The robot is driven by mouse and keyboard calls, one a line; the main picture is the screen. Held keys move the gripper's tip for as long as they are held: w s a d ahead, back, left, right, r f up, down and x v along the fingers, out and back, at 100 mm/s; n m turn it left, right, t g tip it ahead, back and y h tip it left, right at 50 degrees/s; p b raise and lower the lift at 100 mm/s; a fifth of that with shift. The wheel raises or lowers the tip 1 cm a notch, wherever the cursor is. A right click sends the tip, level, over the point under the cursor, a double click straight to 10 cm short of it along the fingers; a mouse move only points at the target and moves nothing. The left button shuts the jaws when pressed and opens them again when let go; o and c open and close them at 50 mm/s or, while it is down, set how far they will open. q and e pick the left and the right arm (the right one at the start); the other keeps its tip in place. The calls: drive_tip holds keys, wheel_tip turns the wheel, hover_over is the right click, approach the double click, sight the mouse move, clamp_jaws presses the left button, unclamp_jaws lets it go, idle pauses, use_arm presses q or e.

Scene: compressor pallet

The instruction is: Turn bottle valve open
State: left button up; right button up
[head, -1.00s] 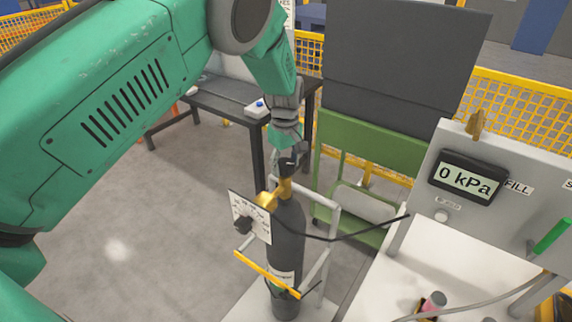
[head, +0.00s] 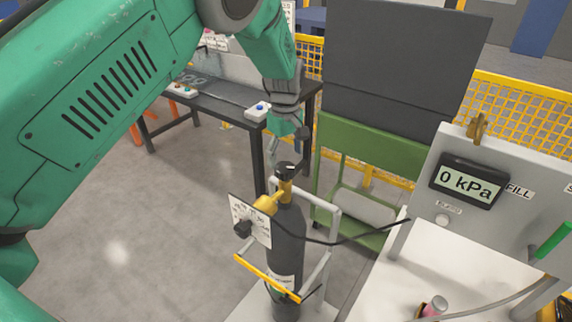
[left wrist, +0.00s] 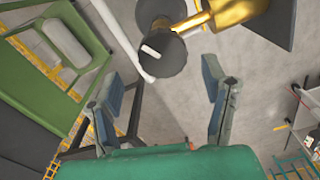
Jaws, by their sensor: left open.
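The dark gas bottle (head: 287,240) stands upright in a grey cart frame, with a brass valve body (head: 284,189) on top. The black valve knob (head: 285,168) caps it; in the left wrist view the round knob (left wrist: 158,50) has a white mark. My left gripper (head: 287,147) is open and empty just above and behind the knob. In the left wrist view its two fingers (left wrist: 162,84) are spread wide, with the knob ahead of them and not between them. My right gripper is not in view.
A black hose (head: 350,239) runs right toward a grey panel (head: 430,190) reading 0 kPa. A dark table (head: 220,103) and a green cart (head: 385,150) stand behind.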

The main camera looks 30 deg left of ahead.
sight(285, 166)
use_arm(q)
wheel_tip(285, 166, up, 8)
drive_tip(key=shift+f, duration=0.2)
idle(0.5)
